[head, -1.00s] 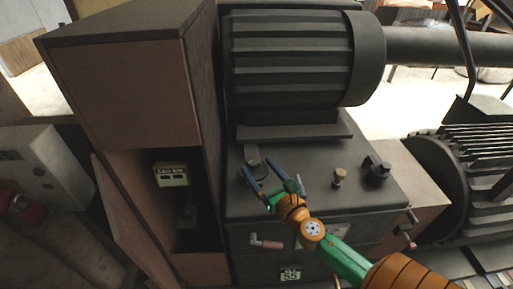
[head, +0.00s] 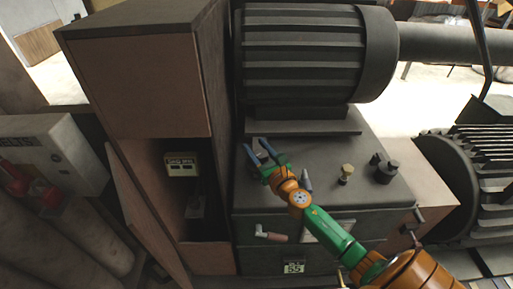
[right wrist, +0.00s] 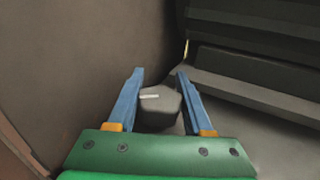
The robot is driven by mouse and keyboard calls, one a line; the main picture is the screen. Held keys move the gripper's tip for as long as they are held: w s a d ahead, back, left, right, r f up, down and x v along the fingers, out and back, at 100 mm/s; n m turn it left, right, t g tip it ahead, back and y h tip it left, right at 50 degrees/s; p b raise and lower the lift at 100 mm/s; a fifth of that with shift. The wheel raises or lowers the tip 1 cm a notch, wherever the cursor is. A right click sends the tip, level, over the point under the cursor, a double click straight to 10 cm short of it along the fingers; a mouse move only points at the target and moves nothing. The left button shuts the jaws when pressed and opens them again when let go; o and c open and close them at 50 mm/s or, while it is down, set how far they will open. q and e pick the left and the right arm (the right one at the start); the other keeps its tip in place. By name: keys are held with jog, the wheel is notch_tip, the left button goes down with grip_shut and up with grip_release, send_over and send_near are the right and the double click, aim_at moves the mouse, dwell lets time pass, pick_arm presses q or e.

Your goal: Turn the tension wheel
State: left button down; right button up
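A dark faceted knob with a white mark (right wrist: 160,103), which looks like the tension wheel, sits on the dark machine top in the right wrist view. In the head view it is mostly hidden by my right gripper (head: 259,153). The gripper's blue fingers are apart, one on each side of the knob (right wrist: 160,82). Whether either finger touches it, I cannot tell. My left gripper is not in view.
A ribbed motor (head: 305,55) stands behind the gripper on the machine top (head: 330,200). A tall brown cabinet (head: 135,85) rises close at left. A grey cone (head: 307,181), brass knob (head: 346,172) and black knob (head: 386,171) stand to the right.

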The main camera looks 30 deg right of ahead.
grip_shut()
jog(key=m+h, duration=0.1)
jog(key=m+h+p, duration=0.1)
jog(key=h, duration=0.1)
jog(key=shift+d+g, duration=0.2)
jog(key=shift+g, duration=0.1)
jog(key=m+h, duration=0.1)
jog(key=h, duration=0.1)
jog(key=m+g+h, duration=0.1)
jog(key=h, duration=0.1)
jog(key=shift+s+d+m+g, duration=0.15)
jog(key=shift+d+m+g, duration=0.15)
jog(key=shift+d, duration=0.05)
jog(key=m+g+h, duration=0.1)
jog(key=m+g+h+b, duration=0.2)
jog(key=h, duration=0.1)
jog(key=shift+s+d+f, duration=0.15)
jog(key=shift+s+d, duration=0.1)
jog(key=shift+d, duration=0.1)
jog(key=shift+s+d+m+g+h+b, duration=0.15)
jog(key=shift+m+g+h+b, duration=0.35)
jog(key=shift+m+g+h, duration=0.3)
jog(key=shift+s+d+m+g+h+b, duration=0.15)
jog(key=shift+m+g+h+b, duration=0.45)
jog(key=shift+g, duration=0.4)
jog(key=shift+m, duration=0.3)
